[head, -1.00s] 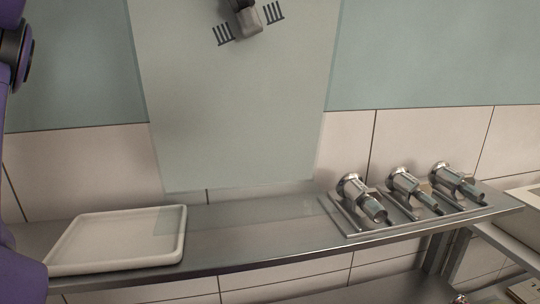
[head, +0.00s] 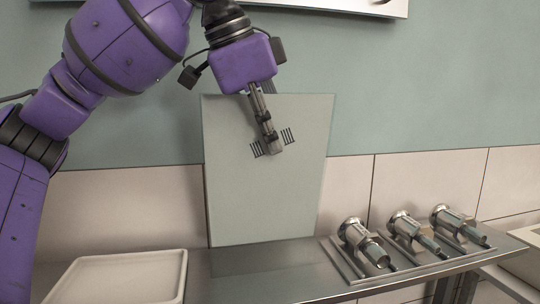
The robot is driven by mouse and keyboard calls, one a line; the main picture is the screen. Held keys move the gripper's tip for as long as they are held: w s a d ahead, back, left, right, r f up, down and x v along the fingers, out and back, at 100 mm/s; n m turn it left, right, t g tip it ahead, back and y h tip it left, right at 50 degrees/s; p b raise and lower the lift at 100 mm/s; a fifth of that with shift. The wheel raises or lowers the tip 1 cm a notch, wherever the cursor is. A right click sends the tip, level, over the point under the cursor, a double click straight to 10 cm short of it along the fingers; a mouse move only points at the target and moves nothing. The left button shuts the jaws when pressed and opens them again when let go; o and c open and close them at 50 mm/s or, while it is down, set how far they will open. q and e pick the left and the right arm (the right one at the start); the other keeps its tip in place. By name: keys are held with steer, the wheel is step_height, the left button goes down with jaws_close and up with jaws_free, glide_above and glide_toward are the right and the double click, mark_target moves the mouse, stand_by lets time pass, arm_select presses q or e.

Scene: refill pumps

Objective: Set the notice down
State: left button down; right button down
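The notice (head: 240,200) is a pale grey-green upright panel, leaning slightly, in front of the wall in the middle of the head view. Its lower edge is at the back of the metal shelf (head: 250,285); I cannot tell whether it touches. My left gripper (head: 270,140) comes down over the notice's top edge, with its dark fingers close together in front of its upper face. It looks shut on the notice; the finger behind is hidden. Dark striped marks show on both sides of the fingertip. My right gripper is not in view.
A white tray (head: 115,258) sits on the shelf at the left. A white panel edge (head: 340,5) shows at the top. Shelf between tray and fittings is clear.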

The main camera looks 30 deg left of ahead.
arm_select(q)
step_height(320, 180, down, 3)
steer(key=shift+w+r, duration=0.1)
steer(key=shift+r, duration=0.1)
steer(key=shift+f, duration=0.15)
steer(key=c, duration=2)
jaws_free()
steer(key=shift+f, duration=0.1)
steer(key=shift+o, duration=0.4)
steer(key=v, duration=1.2)
